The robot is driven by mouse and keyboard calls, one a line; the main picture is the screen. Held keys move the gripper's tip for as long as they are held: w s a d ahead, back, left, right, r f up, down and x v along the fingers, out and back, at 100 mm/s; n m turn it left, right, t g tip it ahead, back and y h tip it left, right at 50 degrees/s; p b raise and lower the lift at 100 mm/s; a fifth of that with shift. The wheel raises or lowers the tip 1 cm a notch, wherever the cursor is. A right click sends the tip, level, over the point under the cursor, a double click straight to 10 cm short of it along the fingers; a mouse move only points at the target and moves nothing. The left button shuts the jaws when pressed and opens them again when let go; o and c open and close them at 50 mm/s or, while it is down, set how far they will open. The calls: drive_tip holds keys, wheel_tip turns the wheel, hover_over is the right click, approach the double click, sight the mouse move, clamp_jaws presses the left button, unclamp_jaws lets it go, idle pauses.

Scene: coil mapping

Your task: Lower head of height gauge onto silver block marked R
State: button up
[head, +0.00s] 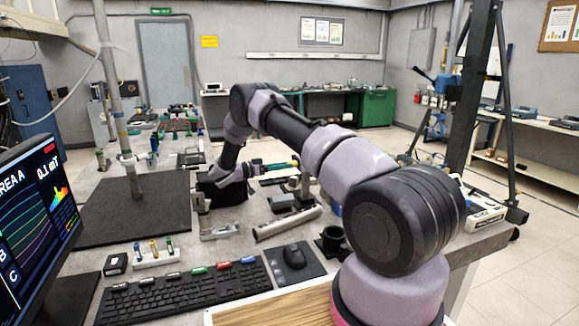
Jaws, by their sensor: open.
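My arm reaches over the bench and bends down at its far end. My gripper (202,204) is small in the head view, low over the bench beside a dark box-like thing (230,192); its fingers are hard to make out, but it is open. A silver metal piece (220,232) lies just below and to the right of it. I cannot tell whether this is part of the height gauge or a block. No letter R is readable, and I cannot single out the gauge's head.
A long metal bar (287,223) lies right of the silver piece. A black mat (105,215) with an upright pole (131,165) is at left. A keyboard (185,292), mouse (294,256), small rack (156,256) and monitor (38,225) stand in front. The mat's front is clear.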

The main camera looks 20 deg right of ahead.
drive_tip(key=shift+d, duration=1.55)
clamp_jaws()
